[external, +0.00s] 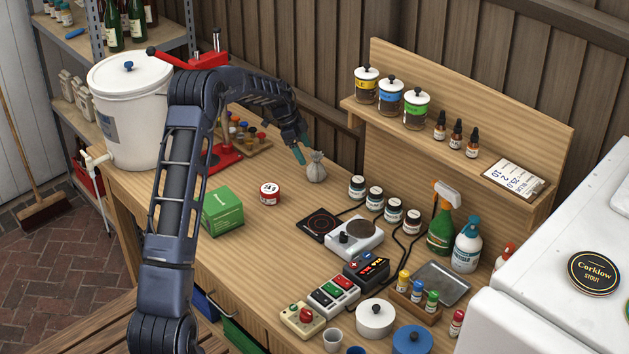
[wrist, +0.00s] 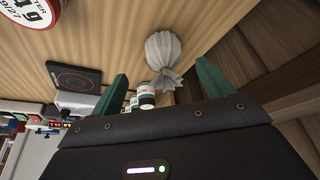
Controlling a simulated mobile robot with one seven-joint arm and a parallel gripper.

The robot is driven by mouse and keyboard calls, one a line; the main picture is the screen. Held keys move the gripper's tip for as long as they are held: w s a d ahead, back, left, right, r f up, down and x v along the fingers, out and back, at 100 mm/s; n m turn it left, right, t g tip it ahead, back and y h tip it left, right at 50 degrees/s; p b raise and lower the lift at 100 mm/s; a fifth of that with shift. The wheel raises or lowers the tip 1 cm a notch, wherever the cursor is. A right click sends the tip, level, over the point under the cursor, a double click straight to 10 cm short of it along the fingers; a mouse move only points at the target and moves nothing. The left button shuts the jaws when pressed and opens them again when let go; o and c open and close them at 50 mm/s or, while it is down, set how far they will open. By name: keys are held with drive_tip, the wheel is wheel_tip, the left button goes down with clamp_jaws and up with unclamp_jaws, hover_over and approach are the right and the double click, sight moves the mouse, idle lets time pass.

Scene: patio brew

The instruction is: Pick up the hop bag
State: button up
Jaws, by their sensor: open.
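The hop bag (external: 316,168) is a small pale grey cloth sack with a tied neck. It stands on the wooden workbench (external: 262,225), towards its back edge. My gripper (external: 300,150) is just above and to the left of the bag's neck in the external view. In the wrist view the bag (wrist: 163,55) shows beyond and between the two green fingertips of my gripper (wrist: 160,82), nearer the right finger. The fingers are apart with nothing held. I cannot tell whether a finger touches the bag.
A red-and-white tin (external: 269,194) and a green box (external: 222,211) stand left of the bag. Several dark jars (external: 375,198) and a small hot plate (external: 355,236) are to the right. A white bucket (external: 130,110) stands at the left end. The bench just in front of the bag is clear.

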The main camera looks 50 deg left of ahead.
sight(315, 167)
drive_tip(key=x, duration=0.9)
drive_tip(key=shift+w+r, duration=0.15)
drive_tip(key=shift+w, duration=0.2)
drive_tip(key=c, duration=1.1)
drive_tip(key=shift+o, duration=0.2)
drive_tip(key=shift+r, duration=0.15)
